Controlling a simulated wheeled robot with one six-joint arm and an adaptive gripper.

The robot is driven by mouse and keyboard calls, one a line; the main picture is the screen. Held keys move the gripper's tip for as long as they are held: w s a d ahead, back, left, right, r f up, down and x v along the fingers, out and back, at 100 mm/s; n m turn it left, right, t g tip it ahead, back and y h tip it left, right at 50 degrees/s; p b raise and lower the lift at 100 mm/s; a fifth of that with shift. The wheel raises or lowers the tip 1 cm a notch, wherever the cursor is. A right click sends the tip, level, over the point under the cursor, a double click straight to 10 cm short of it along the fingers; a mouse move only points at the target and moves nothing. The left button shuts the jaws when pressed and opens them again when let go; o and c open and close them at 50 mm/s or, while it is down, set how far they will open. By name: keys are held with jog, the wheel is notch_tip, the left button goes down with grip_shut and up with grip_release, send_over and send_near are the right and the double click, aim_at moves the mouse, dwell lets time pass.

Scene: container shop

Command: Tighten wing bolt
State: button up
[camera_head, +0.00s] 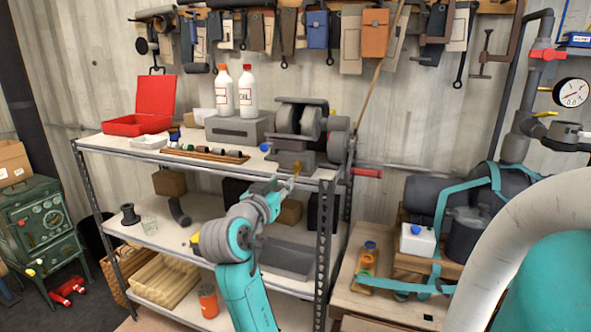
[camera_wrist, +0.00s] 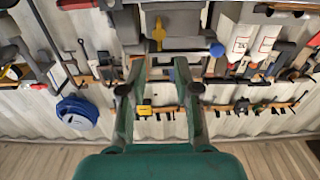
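The wing bolt (camera_wrist: 158,34) is a small yellow piece on the front of a grey machine base. In the head view the wing bolt (camera_head: 297,168) shows as a tiny yellow spot below the bench grinder (camera_head: 298,122). My gripper (camera_wrist: 160,66) is open in the wrist view, with a clear gap between its two fingers and nothing held. The wing bolt appears just beyond the fingertips, roughly in line with the gap, and seems apart from them. In the head view my gripper (camera_head: 282,184) is at the shelf's front edge, close to the bolt; its fingers are small there.
The metal shelf (camera_head: 200,163) holds a red open case (camera_head: 150,110), two white bottles (camera_head: 248,90) and a tool rack (camera_head: 205,154). A red-handled lever (camera_head: 367,173) juts out at the right. A workbench (camera_head: 370,299) with strapped tanks stands right. Tools hang on the wall.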

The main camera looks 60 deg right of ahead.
aim_at(296, 168)
jog(key=d, duration=1)
jog(key=shift+w+d, duration=0.4)
grip_shut()
